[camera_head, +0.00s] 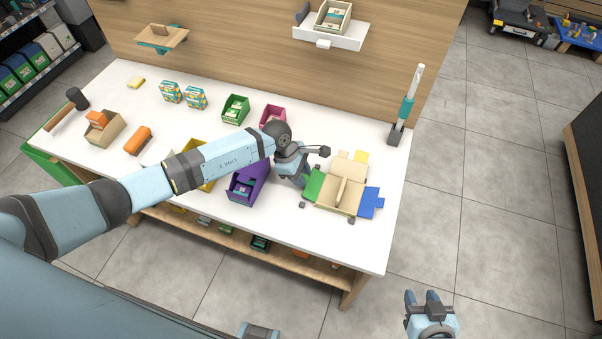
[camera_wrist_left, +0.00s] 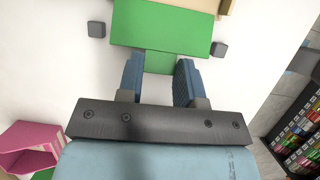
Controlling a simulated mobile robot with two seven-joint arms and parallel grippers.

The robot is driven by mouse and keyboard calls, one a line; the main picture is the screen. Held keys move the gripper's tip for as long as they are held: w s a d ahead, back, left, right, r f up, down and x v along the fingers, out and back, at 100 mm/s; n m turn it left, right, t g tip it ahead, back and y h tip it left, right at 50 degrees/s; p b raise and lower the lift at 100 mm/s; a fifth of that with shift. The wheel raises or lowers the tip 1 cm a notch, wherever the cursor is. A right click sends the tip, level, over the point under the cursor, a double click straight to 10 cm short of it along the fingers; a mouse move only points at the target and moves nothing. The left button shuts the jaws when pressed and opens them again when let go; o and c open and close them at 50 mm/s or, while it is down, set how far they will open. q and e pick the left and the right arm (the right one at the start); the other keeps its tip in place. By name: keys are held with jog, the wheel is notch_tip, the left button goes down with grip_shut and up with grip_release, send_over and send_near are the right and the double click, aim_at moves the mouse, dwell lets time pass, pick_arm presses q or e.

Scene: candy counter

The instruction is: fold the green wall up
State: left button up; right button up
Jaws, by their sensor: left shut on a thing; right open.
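The green wall (camera_head: 314,186) lies out flat on the left side of the beige box base (camera_head: 338,196). In the left wrist view the green wall (camera_wrist_left: 165,24) has a narrower tab reaching down between my fingers. My left gripper (camera_wrist_left: 160,62) is shut on that tab. In the head view my left gripper (camera_head: 305,180) is at the wall's left edge, partly hidden by its own wrist. My right gripper (camera_head: 422,294) is open and empty, off the table at the lower right.
Small grey blocks (camera_head: 351,221) sit around the box. A purple bin (camera_head: 247,184) stands close left of my left gripper, with a pink bin (camera_head: 272,115) behind. A tool with a teal grip (camera_head: 406,108) stands at the back right. The white table's (camera_head: 300,235) front right is clear.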

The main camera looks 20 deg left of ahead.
aim_at(311, 181)
pick_arm(q)
jog(key=shift+r, duration=0.1)
jog(key=shift+d+r+y+p, duration=0.3)
jog(key=shift+d+r+y, duration=0.3)
jog(key=shift+y, duration=0.6)
jog(key=shift+d+r+y, duration=0.3)
jog(key=shift+d+y, duration=0.1)
jog(key=shift+y, duration=0.4)
jog(key=shift+d+r+y+b, duration=0.3)
jog(key=shift+d+y, duration=0.25)
jog(key=shift+y, duration=0.35)
jog(key=d+y+b, duration=0.2)
jog(key=y, duration=0.1)
jog(key=shift+d+r+y, duration=0.1)
jog(key=shift+y, duration=0.2)
jog(key=shift+s+d+t+y+b, duration=0.1)
jog(key=shift+d+t+y+b, duration=0.2)
jog(key=shift+d+y+b, duration=0.6)
jog(key=shift+d+r+y+b, duration=0.1)
jog(key=shift+d+y+b, duration=0.15)
jog(key=shift+y+b, duration=0.7)
jog(key=shift+s, duration=0.1)
